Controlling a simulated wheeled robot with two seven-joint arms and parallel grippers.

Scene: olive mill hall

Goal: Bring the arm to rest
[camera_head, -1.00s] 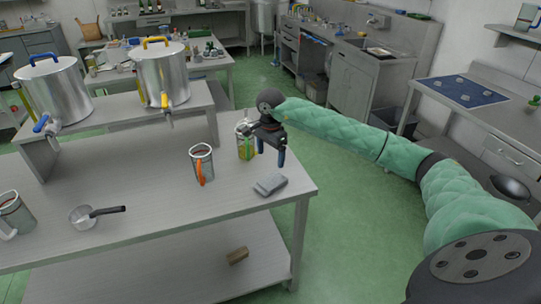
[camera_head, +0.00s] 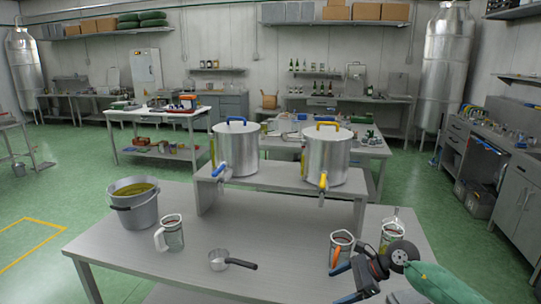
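My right arm, in a green quilted sleeve (camera_head: 447,287), comes in at the lower right corner. My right gripper (camera_head: 343,284) points left over the front right part of the steel table (camera_head: 285,277). Its two dark fingers are apart, with nothing seen between them. A clear jug with an orange handle (camera_head: 343,240) stands just behind the gripper, partly covered by it. Another jug with yellow-green contents (camera_head: 389,236) stands behind the wrist. I cannot tell whether the gripper touches the table. My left gripper is not in view.
Two steel pots with taps, one blue (camera_head: 237,152), one yellow (camera_head: 326,160), stand on a raised shelf (camera_head: 283,176). Green floor is open at left.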

